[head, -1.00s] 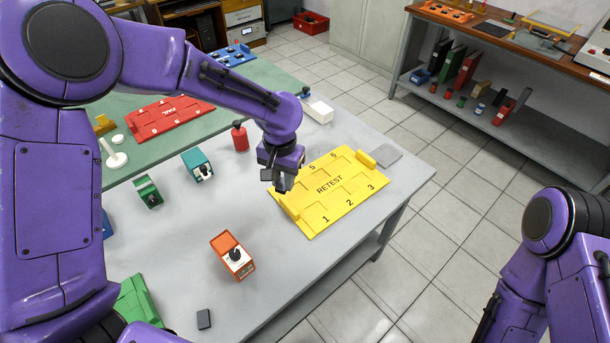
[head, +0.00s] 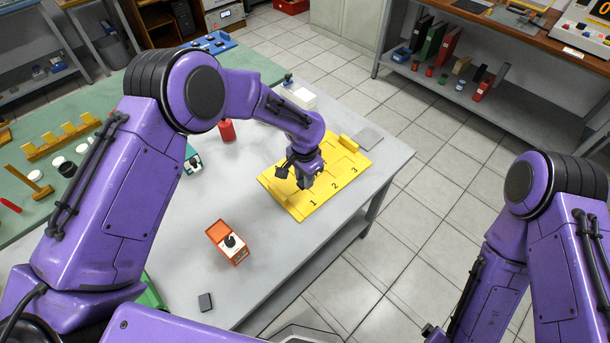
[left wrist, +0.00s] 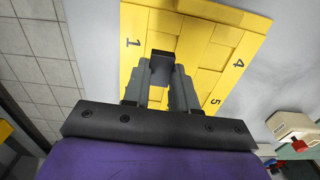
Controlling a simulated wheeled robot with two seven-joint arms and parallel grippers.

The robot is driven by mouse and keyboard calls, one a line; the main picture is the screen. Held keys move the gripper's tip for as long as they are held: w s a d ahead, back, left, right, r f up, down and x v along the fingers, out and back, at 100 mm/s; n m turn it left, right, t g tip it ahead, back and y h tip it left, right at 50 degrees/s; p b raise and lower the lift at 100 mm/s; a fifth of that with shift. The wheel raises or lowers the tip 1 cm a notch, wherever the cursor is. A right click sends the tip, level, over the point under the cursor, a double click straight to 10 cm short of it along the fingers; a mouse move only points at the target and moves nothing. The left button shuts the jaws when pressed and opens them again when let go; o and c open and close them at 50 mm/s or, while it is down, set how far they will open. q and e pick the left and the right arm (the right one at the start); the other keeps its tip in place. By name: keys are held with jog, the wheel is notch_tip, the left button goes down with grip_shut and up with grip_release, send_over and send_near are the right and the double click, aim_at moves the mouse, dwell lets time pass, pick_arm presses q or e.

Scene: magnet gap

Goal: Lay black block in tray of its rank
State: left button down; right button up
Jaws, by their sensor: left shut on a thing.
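The yellow tray (head: 352,167) lies on the grey table; 1, 2 and 3 show along its near edge. It also shows in the left wrist view (left wrist: 245,20), with 1, 4 and 5 readable. My left gripper (head: 300,178) is over the end of the tray near 1. In the left wrist view the gripper (left wrist: 161,85) is shut on a black block (left wrist: 161,68), which sits between the fingertips over the tray's compartments. I cannot tell whether the block touches the tray. The right arm shows at the right, but its gripper is out of frame.
An orange box with a black knob (head: 228,243) and a small dark block (head: 205,302) stand on the near table. A grey plate (head: 369,138) lies beyond the tray. A red cylinder (head: 226,131) and a white box (head: 297,94) stand farther back.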

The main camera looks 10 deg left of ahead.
aim_at(304, 195)
pick_arm(q)
jog(key=shift+f+b, duration=1.5)
jog(key=shift+f, duration=1.2)
jog(key=shift+f, duration=0.15)
jog(key=c, duration=0.8)
grip_release()
jog(key=c, duration=0.5)
jog(key=shift+c, duration=0.2)
notch_tip(304, 195, up, 5)
jog(key=p, duration=0.4)
jog(key=shift+f, duration=0.25)
